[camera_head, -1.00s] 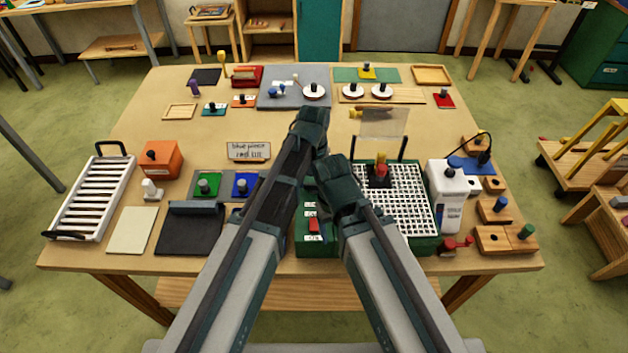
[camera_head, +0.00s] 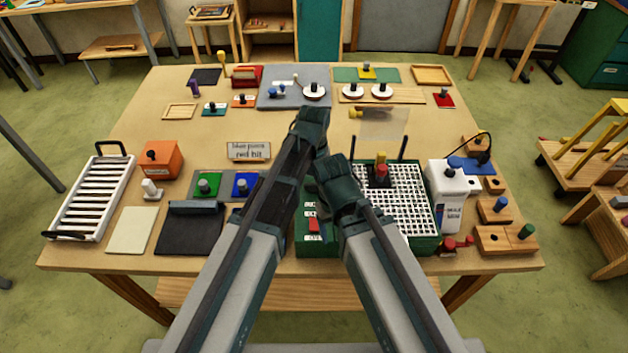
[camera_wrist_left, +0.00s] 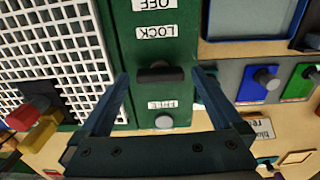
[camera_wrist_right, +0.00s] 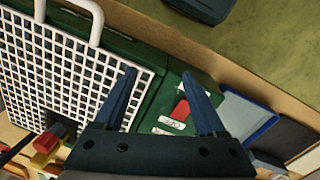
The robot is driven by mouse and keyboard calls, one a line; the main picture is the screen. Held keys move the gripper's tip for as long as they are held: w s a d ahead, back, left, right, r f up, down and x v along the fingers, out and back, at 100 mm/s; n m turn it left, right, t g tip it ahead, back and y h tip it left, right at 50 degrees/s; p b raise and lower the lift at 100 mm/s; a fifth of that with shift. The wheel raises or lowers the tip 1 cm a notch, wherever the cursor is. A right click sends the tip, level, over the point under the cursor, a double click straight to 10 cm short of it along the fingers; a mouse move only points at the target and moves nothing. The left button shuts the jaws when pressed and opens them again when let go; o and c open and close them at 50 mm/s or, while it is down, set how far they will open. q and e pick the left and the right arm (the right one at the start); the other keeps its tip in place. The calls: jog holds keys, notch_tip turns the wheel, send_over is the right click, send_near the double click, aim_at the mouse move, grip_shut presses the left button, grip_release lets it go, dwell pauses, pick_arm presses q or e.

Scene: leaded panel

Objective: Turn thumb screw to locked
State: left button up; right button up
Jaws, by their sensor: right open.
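The thumb screw shows in the left wrist view as a dark bar-shaped knob (camera_wrist_left: 160,75) on a green panel. It lies crosswise between the LOCK label (camera_wrist_left: 156,32) and the FREE label (camera_wrist_left: 172,104). My left gripper (camera_wrist_left: 160,77) is open, one finger on either side of the knob, with visible gaps. My right gripper (camera_wrist_right: 160,76) is open and empty above the green box (camera_wrist_right: 152,112), near its red switch (camera_wrist_right: 181,110). In the head view my wrists hide the knob and most of both grippers; the red switch (camera_head: 313,224) shows between the arms.

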aim_at(314, 184)
pick_arm(q)
notch_tip(314, 184, up, 14)
jog(key=p, duration=1.3)
jog(key=shift+p, duration=0.4)
pick_arm(e)
notch_tip(314, 184, up, 14)
pick_arm(q)
jog(key=shift+f, duration=0.2)
pick_arm(e)
jog(key=shift+f, duration=0.2)
pick_arm(q)
notch_tip(314, 184, down, 13)
jog(key=b, duration=1.3)
jog(key=shift+f+b, duration=0.15)
jog(key=shift+b, duration=0.15)
pick_arm(e)
notch_tip(314, 184, down, 13)
jog(key=shift+f, duration=0.2)
jog(key=shift+r, duration=0.1)
